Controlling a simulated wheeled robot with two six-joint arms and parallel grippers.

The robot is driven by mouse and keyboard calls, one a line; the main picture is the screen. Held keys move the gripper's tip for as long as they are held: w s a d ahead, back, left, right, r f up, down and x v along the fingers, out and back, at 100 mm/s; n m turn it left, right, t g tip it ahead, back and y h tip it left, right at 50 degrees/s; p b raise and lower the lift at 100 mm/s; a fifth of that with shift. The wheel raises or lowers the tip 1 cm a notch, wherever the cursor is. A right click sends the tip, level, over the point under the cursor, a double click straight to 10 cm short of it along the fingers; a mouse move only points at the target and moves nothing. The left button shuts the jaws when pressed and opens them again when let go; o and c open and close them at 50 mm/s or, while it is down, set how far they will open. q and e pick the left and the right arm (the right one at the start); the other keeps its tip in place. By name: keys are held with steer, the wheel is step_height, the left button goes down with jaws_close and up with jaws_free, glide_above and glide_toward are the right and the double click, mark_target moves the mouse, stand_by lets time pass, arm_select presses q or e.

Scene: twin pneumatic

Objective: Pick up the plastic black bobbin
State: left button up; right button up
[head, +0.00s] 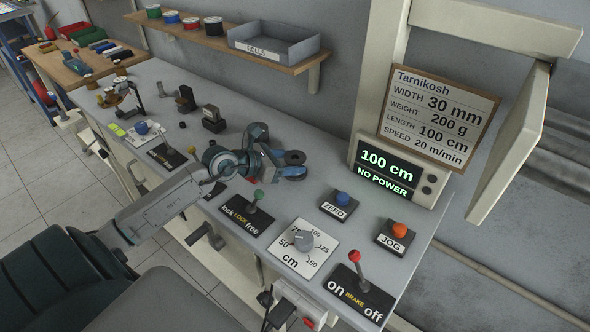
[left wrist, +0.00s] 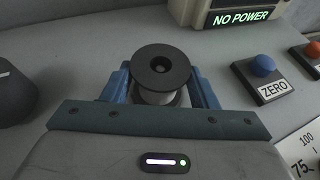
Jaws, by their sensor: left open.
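The black plastic bobbin (left wrist: 163,62) stands upright in the left wrist view, with a round black top flange, a centre hole and a paler core below. My left gripper (head: 291,164) is open on the grey bench, and its two blue fingers lie on either side of the bobbin. In the left wrist view the fingers of my left gripper (left wrist: 161,90) flank the core below the flange. Whether they touch it I cannot tell. In the head view the bobbin (head: 295,157) is small and partly hidden by the fingers. My right gripper is not in view.
A display (head: 393,175) reading NO POWER stands behind, to the right. The blue ZERO button (head: 342,198), a green-knobbed lock lever (head: 258,197) and the dial plate (head: 303,246) sit near the front. A wall shelf (head: 225,44) holds spools and a grey tray.

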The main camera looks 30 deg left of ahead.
arm_select(q)
steer(key=shift+b+x, duration=0.4)
steer(key=shift+x, duration=0.85)
steer(key=c, duration=0.5)
steer(key=shift+r, duration=0.1)
steer(key=shift+c, duration=0.2)
